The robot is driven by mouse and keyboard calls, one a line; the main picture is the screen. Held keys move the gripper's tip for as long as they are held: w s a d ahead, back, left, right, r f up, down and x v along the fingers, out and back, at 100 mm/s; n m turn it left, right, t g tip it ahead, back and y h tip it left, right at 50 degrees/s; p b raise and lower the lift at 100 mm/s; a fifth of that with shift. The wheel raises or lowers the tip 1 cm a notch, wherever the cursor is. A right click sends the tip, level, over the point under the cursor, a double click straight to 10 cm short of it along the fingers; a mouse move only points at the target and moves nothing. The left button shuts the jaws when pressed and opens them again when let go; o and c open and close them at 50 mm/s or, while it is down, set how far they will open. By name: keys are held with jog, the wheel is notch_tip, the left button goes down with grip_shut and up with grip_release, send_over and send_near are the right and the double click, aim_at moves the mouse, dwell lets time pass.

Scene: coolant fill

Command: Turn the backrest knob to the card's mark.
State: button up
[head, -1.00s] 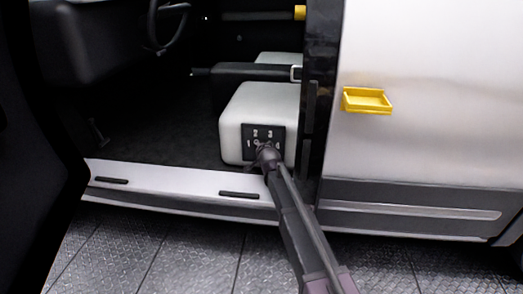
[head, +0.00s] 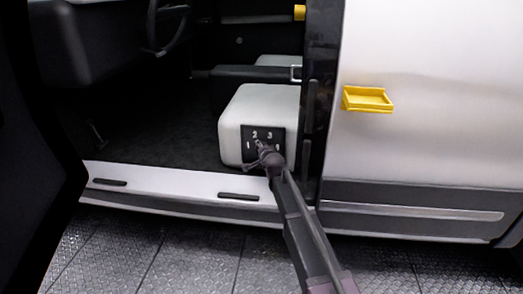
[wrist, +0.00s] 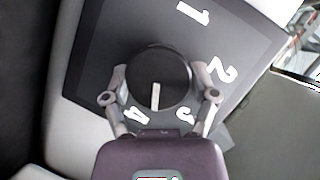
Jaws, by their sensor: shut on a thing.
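The backrest knob (wrist: 150,72) is a round black dial with a white pointer line, on a dark plate (wrist: 108,35) with white numerals 1 to 4. In the wrist view the pointer lies between the 3 and the 4. My gripper (wrist: 160,97) has one finger on each side of the knob and is shut on it. In the head view my gripper (head: 262,150) is at the plate (head: 248,132) on the front of the pale seat base (head: 232,115), and hides most of the knob. I see no card in either view.
The white door sill (head: 180,180) runs below the seat. A dark door pillar (head: 318,100) stands close to the right of the seat. A yellow tray (head: 368,100) is fixed on the white side panel. The dark cab floor left of the seat is clear.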

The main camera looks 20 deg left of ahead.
jog(key=o, duration=1)
jog(key=shift+a, duration=0.1)
jog(key=shift+n+p, duration=0.3)
jog(key=shift+n, duration=0.1)
